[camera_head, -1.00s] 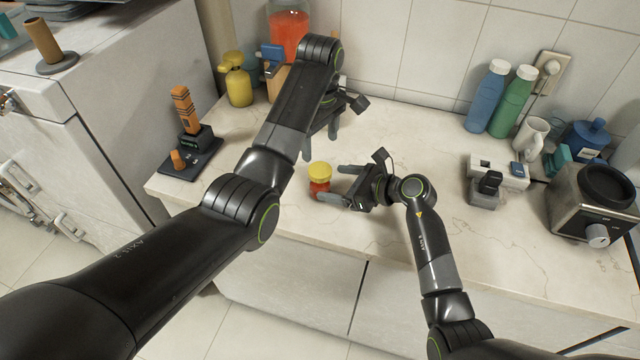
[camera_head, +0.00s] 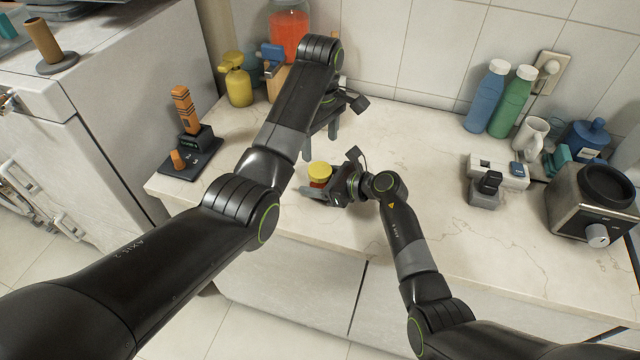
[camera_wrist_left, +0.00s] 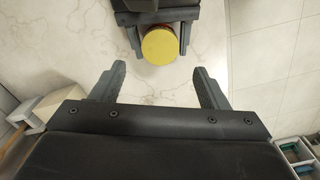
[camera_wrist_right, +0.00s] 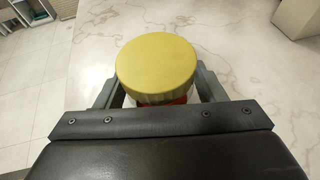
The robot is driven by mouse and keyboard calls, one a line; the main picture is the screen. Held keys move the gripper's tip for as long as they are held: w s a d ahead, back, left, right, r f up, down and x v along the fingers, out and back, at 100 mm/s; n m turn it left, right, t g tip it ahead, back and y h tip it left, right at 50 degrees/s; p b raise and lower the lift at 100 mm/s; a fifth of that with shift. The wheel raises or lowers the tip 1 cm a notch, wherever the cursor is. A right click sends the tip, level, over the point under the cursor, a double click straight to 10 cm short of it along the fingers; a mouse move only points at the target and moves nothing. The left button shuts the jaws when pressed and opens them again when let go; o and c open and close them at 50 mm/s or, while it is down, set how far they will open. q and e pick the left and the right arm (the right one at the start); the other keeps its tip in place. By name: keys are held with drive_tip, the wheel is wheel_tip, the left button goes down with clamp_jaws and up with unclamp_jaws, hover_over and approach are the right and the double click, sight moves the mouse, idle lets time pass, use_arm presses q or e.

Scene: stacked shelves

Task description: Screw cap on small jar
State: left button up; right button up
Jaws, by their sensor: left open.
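A small red jar (camera_wrist_right: 176,101) with a round yellow cap (camera_head: 319,169) on top stands upright near the counter's front edge. I cannot tell how tightly the cap sits. My right gripper (camera_head: 312,187) reaches in from the right, low around the jar, with one finger on each side below the cap. In the right wrist view its fingers look spread, with slim gaps beside the jar; the cap hides the fingertips. My left gripper (camera_head: 320,141) is open and empty, pointing down above the counter behind the jar. The left wrist view shows the cap (camera_wrist_left: 160,46) beyond its open fingers.
A yellow dispenser (camera_head: 238,82) and a container of red contents (camera_head: 289,38) stand at the back left. A black stand with orange pieces (camera_head: 188,130) is at the left edge. Bottles (camera_head: 486,97), a mug and a blender-like appliance are at right. The middle counter is clear.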

sight(320, 169)
clamp_jaws()
use_arm(q)
drive_tip(key=shift+f, duration=4)
drive_tip(key=c, duration=1)
drive_tip(key=m, duration=0.6)
drive_tip(key=shift+m, duration=0.3)
drive_tip(key=o, duration=1.1)
